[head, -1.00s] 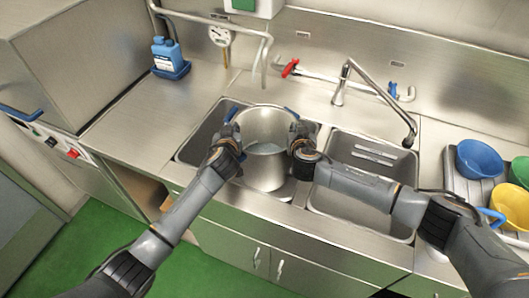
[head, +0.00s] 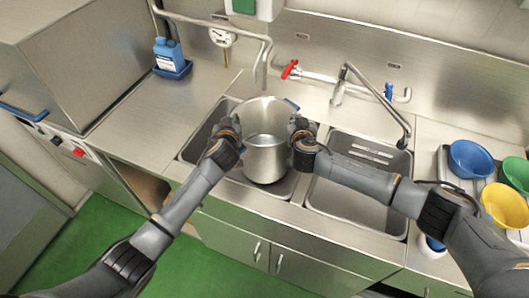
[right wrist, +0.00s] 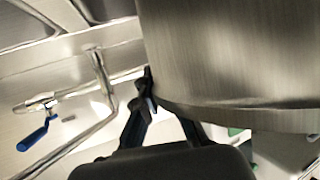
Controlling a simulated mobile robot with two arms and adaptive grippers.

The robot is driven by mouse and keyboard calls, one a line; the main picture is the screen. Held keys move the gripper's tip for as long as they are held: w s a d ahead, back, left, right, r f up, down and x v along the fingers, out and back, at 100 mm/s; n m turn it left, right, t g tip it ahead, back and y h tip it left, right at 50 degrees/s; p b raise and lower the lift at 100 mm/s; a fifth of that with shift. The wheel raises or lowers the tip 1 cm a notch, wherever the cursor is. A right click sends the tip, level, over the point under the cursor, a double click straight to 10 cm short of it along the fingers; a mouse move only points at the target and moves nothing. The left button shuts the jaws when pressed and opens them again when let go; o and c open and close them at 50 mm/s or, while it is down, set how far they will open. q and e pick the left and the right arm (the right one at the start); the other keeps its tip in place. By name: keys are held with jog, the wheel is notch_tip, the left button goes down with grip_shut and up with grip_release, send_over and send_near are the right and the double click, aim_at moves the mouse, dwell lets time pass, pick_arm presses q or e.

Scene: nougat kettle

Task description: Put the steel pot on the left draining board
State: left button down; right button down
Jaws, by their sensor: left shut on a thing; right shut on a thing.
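The steel pot (head: 266,163) is upright above the left sink basin, seen from above with its open top facing me. My left gripper (head: 229,129) is shut on the pot's left side. The pot's wall also fills the top right of the right wrist view (right wrist: 235,55), beside the dark fingers of my right gripper (right wrist: 158,105). The left draining board (head: 140,125) is the flat steel top left of the basin, and its middle is bare.
A blue bottle (head: 167,54) stands at the draining board's back. The tap (head: 372,85) arches over the right basin (head: 350,205). Coloured bowls (head: 471,158) sit at the far right. A large steel cabinet (head: 75,60) bounds the left.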

pick_arm(q)
jog(key=shift+r, duration=0.25)
pick_arm(e)
jog(key=shift+w+r, duration=0.1)
jog(key=shift+r, duration=0.1)
